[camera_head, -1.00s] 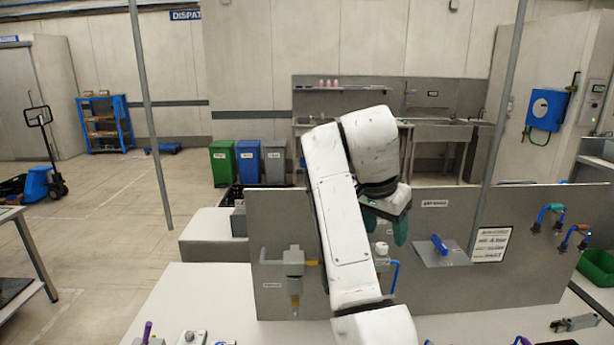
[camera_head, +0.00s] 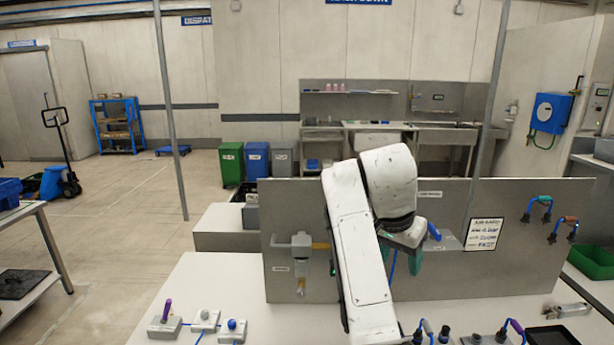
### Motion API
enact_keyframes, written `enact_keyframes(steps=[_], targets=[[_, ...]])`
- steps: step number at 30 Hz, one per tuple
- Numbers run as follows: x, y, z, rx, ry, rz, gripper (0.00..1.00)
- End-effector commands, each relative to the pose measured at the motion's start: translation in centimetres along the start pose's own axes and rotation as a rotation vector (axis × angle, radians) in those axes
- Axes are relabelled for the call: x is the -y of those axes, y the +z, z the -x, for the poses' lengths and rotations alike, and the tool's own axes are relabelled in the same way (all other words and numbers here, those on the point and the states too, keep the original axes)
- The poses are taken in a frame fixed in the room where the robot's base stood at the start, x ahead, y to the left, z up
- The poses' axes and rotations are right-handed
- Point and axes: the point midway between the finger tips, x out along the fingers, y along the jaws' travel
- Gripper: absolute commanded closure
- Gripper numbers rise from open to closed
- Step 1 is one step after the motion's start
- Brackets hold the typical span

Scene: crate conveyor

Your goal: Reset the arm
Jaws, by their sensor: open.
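My white arm rises from the bottom centre of the head view and bends over at the top. My gripper (camera_head: 402,258) hangs from its end, pointing down, in front of the grey upright panel. Its green fingers are partly hidden behind my arm, and nothing shows held between them. The gripper is above the white table (camera_head: 220,285), with a gap below it.
The grey panel (camera_head: 520,260) stands across the table, with a valve fitting (camera_head: 300,245) and blue-handled parts (camera_head: 540,208). Small switch boxes (camera_head: 205,320) sit at the front left. A green bin (camera_head: 592,262) is at the right. Open floor lies left.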

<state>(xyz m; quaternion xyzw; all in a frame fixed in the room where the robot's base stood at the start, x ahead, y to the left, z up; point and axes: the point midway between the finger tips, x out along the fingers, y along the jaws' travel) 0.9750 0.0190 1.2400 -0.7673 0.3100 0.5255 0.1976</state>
Motion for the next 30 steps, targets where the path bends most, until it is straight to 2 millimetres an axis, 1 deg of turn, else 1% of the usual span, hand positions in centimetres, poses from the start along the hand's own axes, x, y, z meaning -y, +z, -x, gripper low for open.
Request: enact_keyframes(steps=[1, 5, 8, 11, 12, 14, 15, 17, 18, 20, 21, 23, 24, 26, 27, 29, 30], targets=[[-0.5, 0.5, -1.2, 0.005, 0.005, 0.009, 0.43], [-1.8, 1.7, -4.1, 0.016, 0.006, 0.042, 0.43], [-3.2, 2.9, -6.8, 0.025, 0.008, 0.073, 0.43], [-5.1, 4.8, -10.1, 0.039, 0.01, 0.115, 0.43], [-6.1, 5.7, -11.7, 0.047, 0.01, 0.134, 0.43], [-7.9, 7.3, -14.0, 0.058, 0.009, 0.167, 0.43], [-9.1, 8.4, -15.5, 0.066, 0.006, 0.192, 0.43], [-10.9, 10.1, -17.6, 0.078, 0.004, 0.226, 0.43], [-12.2, 11.3, -18.8, 0.086, 0.0, 0.25, 0.43], [-14.1, 13.2, -20.6, 0.099, -0.005, 0.284, 0.43], [-15.4, 14.4, -21.6, 0.107, -0.009, 0.306, 0.43], [-17.4, 16.4, -23.1, 0.121, -0.016, 0.34, 0.43], [-18.8, 17.7, -23.9, 0.13, -0.021, 0.362, 0.43], [-20.7, 19.7, -25.0, 0.143, -0.031, 0.395, 0.43], [-22.1, 21.1, -25.6, 0.153, -0.037, 0.417, 0.43], [-24.1, 23.2, -26.3, 0.167, -0.048, 0.449, 0.43], [-25.4, 24.6, -26.7, 0.176, -0.056, 0.471, 0.43]])
